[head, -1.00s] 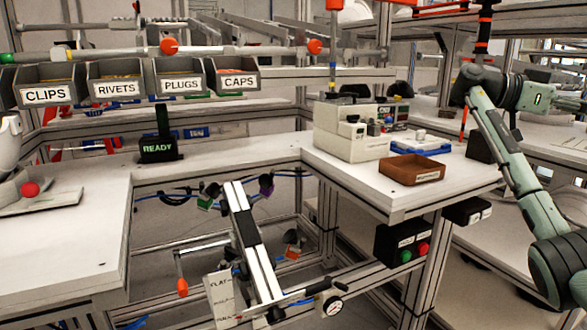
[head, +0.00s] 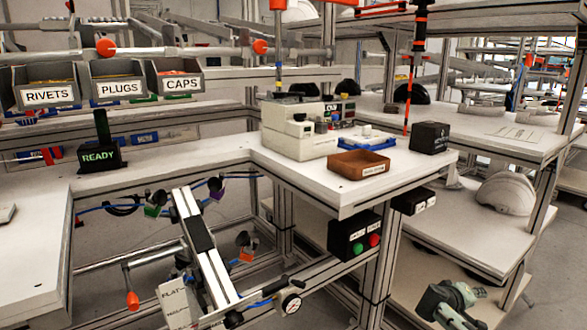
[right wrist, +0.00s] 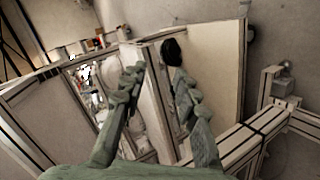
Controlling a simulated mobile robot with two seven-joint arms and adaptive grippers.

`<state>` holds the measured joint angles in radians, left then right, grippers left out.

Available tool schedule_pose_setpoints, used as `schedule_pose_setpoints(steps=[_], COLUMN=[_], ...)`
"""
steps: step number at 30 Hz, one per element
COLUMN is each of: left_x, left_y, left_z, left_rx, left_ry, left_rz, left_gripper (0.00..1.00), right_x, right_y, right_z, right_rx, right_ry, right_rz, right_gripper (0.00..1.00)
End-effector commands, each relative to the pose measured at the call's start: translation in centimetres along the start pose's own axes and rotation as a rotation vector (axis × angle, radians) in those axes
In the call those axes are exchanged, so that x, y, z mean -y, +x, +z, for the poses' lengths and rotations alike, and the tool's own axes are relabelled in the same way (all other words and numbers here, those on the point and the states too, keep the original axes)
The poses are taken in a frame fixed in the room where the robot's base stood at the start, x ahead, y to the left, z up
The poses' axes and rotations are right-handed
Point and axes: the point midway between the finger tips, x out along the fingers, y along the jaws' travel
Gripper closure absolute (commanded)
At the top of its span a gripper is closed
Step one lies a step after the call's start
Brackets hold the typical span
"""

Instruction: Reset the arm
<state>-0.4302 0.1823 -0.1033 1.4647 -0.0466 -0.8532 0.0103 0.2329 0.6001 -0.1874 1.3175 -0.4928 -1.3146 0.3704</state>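My right gripper (right wrist: 155,80) shows in the right wrist view with its two greenish fingers spread apart and nothing between them. A pale wall or panel and white framing lie beyond the fingers. My left gripper and left arm are not in view.
The bench holds a brown tray (head: 358,166), a beige instrument (head: 297,135), a black box (head: 429,137) and a READY sign (head: 98,156). A tilted metal fixture (head: 202,247) stands at the front. A white helmet shell (head: 506,193) sits on a right-hand shelf.

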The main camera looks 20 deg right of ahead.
Motion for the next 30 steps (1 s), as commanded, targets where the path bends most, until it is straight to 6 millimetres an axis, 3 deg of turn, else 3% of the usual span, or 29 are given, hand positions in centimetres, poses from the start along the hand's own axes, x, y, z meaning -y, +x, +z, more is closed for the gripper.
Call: schedule_pose_setpoints(steps=[1,3,9,15,19,30], left_x=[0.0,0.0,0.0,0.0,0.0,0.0], left_y=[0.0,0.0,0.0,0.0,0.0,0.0], left_z=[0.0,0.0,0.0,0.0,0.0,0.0], left_rx=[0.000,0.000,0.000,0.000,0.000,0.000], left_ry=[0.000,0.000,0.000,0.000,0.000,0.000], left_rz=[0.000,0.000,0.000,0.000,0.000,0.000], left_gripper=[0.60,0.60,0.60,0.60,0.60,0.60], right_x=[2.8,6.3,13.6,17.3,18.7,31.0], right_y=[0.5,0.7,-0.3,-2.3,-3.9,-16.1], right_z=[3.3,7.3,18.4,27.1,32.3,35.0], right_rx=[0.003,-0.003,-0.015,-0.023,-0.026,0.053], right_ry=[-0.071,-0.159,-0.342,-0.445,-0.491,-0.313], right_rz=[-0.060,-0.149,-0.374,-0.535,-0.626,-0.856], right_gripper=[0.70,0.70,0.70,0.70,0.70,0.70])
